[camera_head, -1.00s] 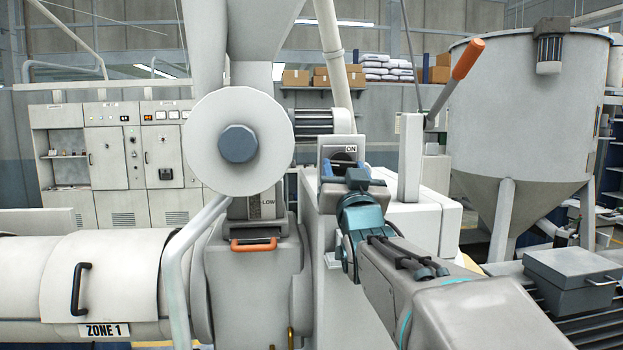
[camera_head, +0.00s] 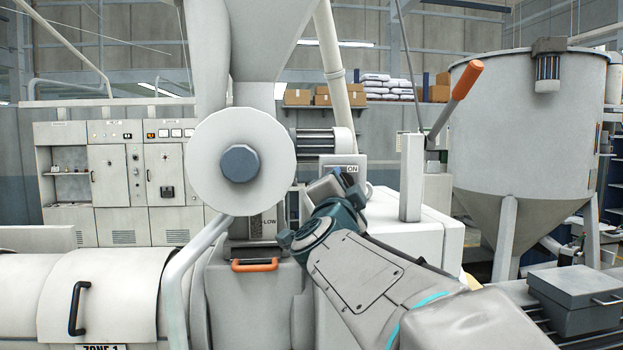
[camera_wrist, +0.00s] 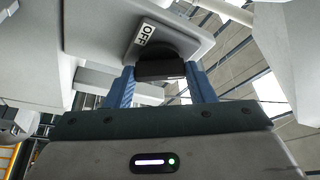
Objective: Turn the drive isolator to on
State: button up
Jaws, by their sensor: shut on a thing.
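The drive isolator is a grey box (camera_head: 338,162) on the machine, with an ON label (camera_head: 352,169) at its upper right in the head view. Its face (camera_wrist: 100,25) fills the top of the wrist view, with an OFF label (camera_wrist: 146,34) beside a dark round knob. My gripper (camera_head: 338,183) is up against the isolator and hides the knob in the head view. In the wrist view its blue fingers (camera_wrist: 160,84) stand on either side of the knob's black handle (camera_wrist: 160,70) and are shut on it. The exact angle of the knob is hard to tell.
A large white disc (camera_head: 238,160) and a slanted pipe (camera_head: 190,250) stand left of my arm. A lever with an orange grip (camera_head: 467,80) rises to the right, before a big hopper (camera_head: 535,130).

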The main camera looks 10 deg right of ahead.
jog(key=shift+r+m+g+p, duration=0.15)
jog(key=shift+m+g+p, duration=0.5)
jog(key=shift+m+p, duration=0.85)
jog(key=shift+r+m+g+p, duration=0.15)
jog(key=shift+m+g+p, duration=0.7)
jog(key=shift+m, duration=1.05)
jog(key=o, duration=1)
jog(key=shift+f, duration=0.1)
jog(key=shift+s+a, duration=0.1)
jog(key=v, duration=0.4)
jog(key=b+v, duration=0.1)
jog(key=v, duration=0.8)
jog(key=shift+s+a+f, duration=0.15)
jog(key=shift+s+f, duration=0.1)
jog(key=shift+s, duration=0.05)
